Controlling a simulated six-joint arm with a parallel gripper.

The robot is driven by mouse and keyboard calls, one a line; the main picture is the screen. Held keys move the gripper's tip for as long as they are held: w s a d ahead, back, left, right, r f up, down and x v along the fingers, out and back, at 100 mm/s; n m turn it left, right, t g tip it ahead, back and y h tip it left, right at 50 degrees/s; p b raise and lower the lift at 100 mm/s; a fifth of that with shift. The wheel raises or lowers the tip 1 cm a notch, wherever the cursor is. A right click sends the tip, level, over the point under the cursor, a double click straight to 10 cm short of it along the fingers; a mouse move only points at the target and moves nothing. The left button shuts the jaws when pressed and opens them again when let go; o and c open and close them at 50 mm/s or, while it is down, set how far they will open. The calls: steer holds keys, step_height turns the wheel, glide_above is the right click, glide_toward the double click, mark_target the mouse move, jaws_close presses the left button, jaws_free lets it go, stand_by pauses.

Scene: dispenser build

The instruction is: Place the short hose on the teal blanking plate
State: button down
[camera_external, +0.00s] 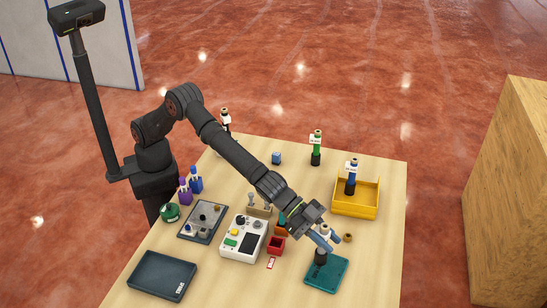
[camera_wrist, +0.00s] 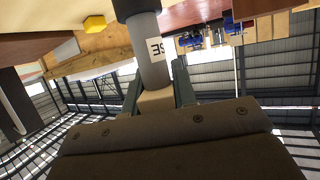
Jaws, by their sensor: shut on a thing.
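The short hose is a grey cylinder with a white label and a dark, wider end (camera_external: 320,256). In the wrist view the hose (camera_wrist: 152,50) runs up from between my fingers, with part of its lettering, "SE", showing. My gripper (camera_external: 324,239) is shut on it; its fingers (camera_wrist: 157,97) are on either side of the hose's tan end. The teal blanking plate (camera_external: 322,283) lies flat near the table's front right. The hose stands roughly upright over the plate, dark end down. I cannot tell whether it touches the plate.
A yellow tray (camera_external: 371,207) holding a blue-bodied part stands behind. A small brown ring (camera_external: 347,238) lies right of my gripper. A red box (camera_external: 276,245) and a white control box (camera_external: 243,239) stand left. A dark tray (camera_external: 150,277) lies front left. Table right of the plate is clear.

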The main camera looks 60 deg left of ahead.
mark_target(319, 229)
steer(key=shift+f, duration=1.75)
steer(key=shift+f, duration=0.1)
steer(key=c, duration=1.2)
jaws_free()
steer(key=shift+f, duration=0.15)
steer(key=shift+o, duration=0.2)
steer(key=shift+r, duration=0.25)
steer(key=shift+v, duration=1.5)
steer(key=shift+r, duration=3.5)
